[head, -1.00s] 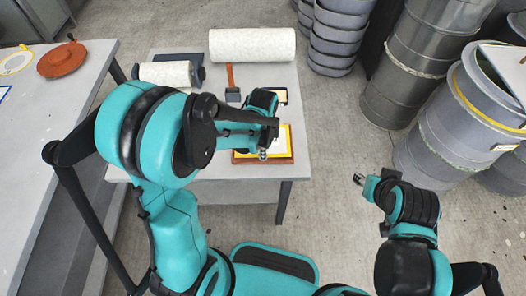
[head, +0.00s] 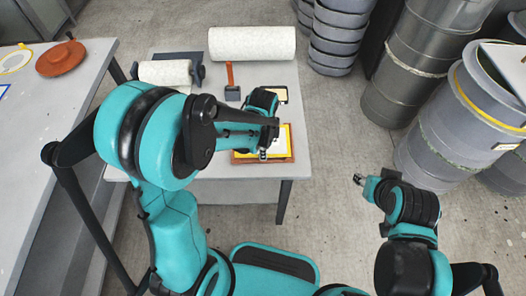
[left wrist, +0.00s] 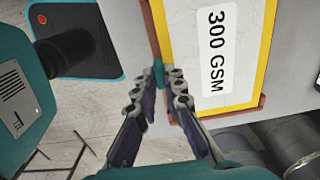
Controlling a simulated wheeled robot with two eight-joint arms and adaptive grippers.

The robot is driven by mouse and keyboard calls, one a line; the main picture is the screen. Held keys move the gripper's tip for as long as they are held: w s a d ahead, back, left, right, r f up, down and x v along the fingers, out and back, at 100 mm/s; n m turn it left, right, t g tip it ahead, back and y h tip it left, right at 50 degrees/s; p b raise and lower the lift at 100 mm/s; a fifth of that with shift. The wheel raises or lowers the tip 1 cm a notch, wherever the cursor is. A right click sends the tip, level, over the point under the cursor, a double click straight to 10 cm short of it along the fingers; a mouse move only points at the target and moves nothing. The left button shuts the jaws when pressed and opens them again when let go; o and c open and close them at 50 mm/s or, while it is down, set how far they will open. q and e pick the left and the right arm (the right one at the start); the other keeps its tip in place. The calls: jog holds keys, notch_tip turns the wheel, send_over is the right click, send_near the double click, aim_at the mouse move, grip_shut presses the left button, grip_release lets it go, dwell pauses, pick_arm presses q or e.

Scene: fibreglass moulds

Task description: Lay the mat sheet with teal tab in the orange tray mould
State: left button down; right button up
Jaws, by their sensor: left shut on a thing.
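The mat sheet (left wrist: 205,50) is white with a yellow border and a "300 GSM" label. Its teal tab (left wrist: 158,74) is between the fingertips of my left gripper (left wrist: 160,88), which is shut on it. In the head view the sheet (head: 283,141) lies over the orange-brown tray mould (head: 242,159), partly hidden by my left gripper (head: 264,154). The mould's rim (left wrist: 153,32) shows past the sheet's edges in the left wrist view. I cannot tell whether the sheet touches the mould's floor. My right gripper (head: 359,180) is over open floor, too small to read.
On the grey table (head: 215,172) are a large white roll (head: 252,44), a smaller roll (head: 165,73) and an orange-handled tool (head: 231,82). A second table (head: 60,130) at left bears a round red-orange item (head: 62,60). Grey drums (head: 405,80) stand at right.

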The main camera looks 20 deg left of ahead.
pick_arm(q)
jog(key=shift+f, duration=0.35)
dwell(0.4)
jog(key=c, duration=1.5)
grip_release()
jog(key=shift+c, duration=0.2)
jog(key=shift+r, duration=0.1)
notch_tip(320, 180, up, 12)
jog(key=shift+s, duration=0.1)
